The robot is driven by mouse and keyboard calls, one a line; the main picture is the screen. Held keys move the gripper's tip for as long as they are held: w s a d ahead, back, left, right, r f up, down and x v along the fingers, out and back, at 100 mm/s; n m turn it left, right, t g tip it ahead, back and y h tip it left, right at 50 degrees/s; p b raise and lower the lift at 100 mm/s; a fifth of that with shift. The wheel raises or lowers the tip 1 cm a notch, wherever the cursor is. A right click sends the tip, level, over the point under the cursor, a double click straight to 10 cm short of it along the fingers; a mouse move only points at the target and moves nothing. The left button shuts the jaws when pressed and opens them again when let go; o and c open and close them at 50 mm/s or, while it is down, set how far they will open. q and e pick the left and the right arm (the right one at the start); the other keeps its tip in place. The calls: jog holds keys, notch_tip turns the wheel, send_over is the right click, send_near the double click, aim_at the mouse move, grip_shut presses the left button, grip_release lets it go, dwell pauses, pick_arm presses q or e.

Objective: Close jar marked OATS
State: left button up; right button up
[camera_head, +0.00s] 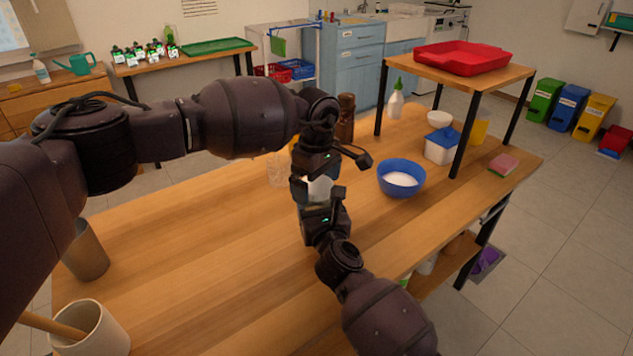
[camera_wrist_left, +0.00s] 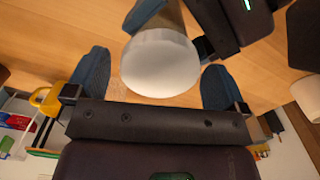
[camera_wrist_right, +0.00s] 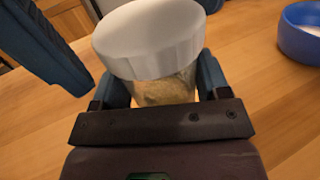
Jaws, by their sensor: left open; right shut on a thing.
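A clear jar with pale contents (camera_wrist_right: 165,88) is held in my right gripper (camera_wrist_right: 160,92), whose blue fingers sit on either side of it. A white round lid (camera_wrist_right: 148,38) is on the jar's mouth; I cannot tell whether it is fully tightened. No OATS marking is visible. In the head view the jar (camera_head: 319,188) is mostly hidden between the two grippers. My left gripper (camera_wrist_left: 153,84) is open just above, its blue fingers apart on either side of the lid, which also shows in that wrist view (camera_wrist_left: 160,63). I see gaps between fingers and lid.
A blue bowl (camera_head: 402,189) of white powder stands right of the grippers. A brown mill (camera_head: 346,118) and a clear glass container (camera_head: 278,169) stand behind. A raised shelf with a red tray (camera_head: 462,58) is at the far right. The table's left middle is clear.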

pick_arm(q)
notch_tip(320, 180, up, 12)
dwell(0.6)
pick_arm(e)
jog(key=o, duration=1.8)
jog(key=shift+s+d, duration=0.1)
jog(key=shift+s, duration=0.35)
jog(key=p+v, duration=0.2)
jog(key=v, duration=0.6)
jog(key=shift+s+d, duration=0.1)
jog(key=shift+s, duration=0.1)
pick_arm(q)
notch_tip(320, 180, up, 6)
jog(key=shift+s+t, duration=0.4)
jog(key=shift+s, duration=0.05)
pick_arm(e)
jog(key=shift+v, duration=0.75)
